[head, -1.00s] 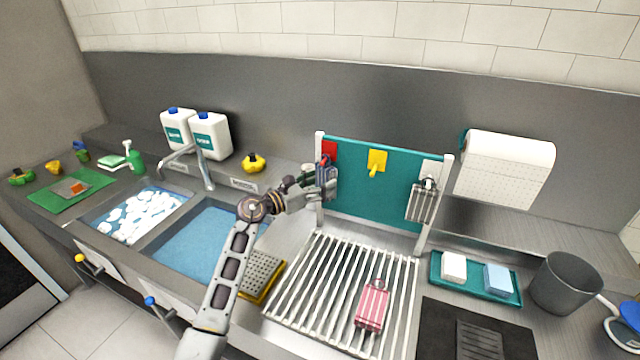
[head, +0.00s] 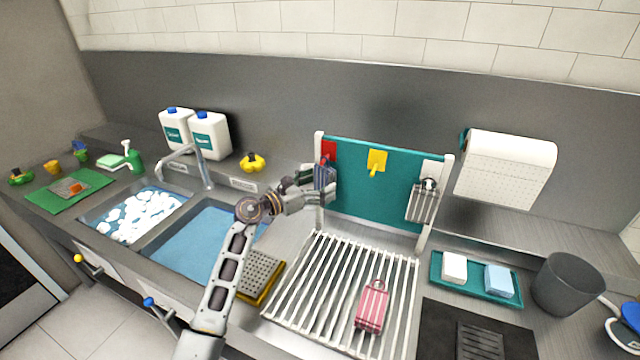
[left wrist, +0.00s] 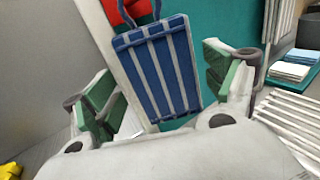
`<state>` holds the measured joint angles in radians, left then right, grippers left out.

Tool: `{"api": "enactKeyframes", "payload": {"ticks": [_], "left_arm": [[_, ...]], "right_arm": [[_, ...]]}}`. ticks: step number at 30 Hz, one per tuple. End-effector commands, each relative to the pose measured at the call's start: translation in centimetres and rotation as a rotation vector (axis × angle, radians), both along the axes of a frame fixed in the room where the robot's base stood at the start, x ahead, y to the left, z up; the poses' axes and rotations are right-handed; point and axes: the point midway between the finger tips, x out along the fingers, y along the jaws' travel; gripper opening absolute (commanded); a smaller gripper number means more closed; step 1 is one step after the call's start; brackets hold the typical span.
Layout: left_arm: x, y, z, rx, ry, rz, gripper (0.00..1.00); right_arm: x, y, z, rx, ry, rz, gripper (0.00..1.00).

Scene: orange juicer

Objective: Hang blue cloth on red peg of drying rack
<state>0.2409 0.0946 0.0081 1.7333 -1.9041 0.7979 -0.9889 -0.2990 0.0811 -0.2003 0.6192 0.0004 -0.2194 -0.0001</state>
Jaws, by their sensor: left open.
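The blue striped cloth (left wrist: 158,70) hangs at the red peg (left wrist: 125,10) in the left wrist view, with its loop up against the peg. In the head view the blue cloth (head: 324,178) shows below the red peg plate (head: 328,151) at the left end of the drying rack's teal board (head: 350,197). My left gripper (left wrist: 165,95) is open, its green-padded fingers apart on either side of the cloth and not touching it. The gripper also shows in the head view (head: 312,186). How the loop sits on the peg is partly hidden. My right gripper is not in view.
A yellow peg (head: 376,161) is bare. A grey striped cloth (head: 423,204) hangs at the board's right end. A pink striped cloth (head: 372,308) lies on the white slatted rack (head: 300,290). Sinks lie left, a teal tray (head: 474,285) right.

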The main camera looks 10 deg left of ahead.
Motion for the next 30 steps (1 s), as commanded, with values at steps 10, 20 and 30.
{"api": "enactKeyframes", "payload": {"ticks": [10, 20, 30], "left_arm": [[-2.4, 2.2, -0.1, 0.002, 0.001, 0.002, 0.86], [-5.3, 4.7, 0.0, 0.003, 0.0, 0.001, 0.86], [-7.9, 6.9, 0.0, 0.001, 0.001, 0.002, 0.86]], "right_arm": [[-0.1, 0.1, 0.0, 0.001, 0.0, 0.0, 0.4], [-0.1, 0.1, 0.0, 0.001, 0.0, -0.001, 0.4], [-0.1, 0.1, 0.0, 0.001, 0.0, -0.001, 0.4]]}}
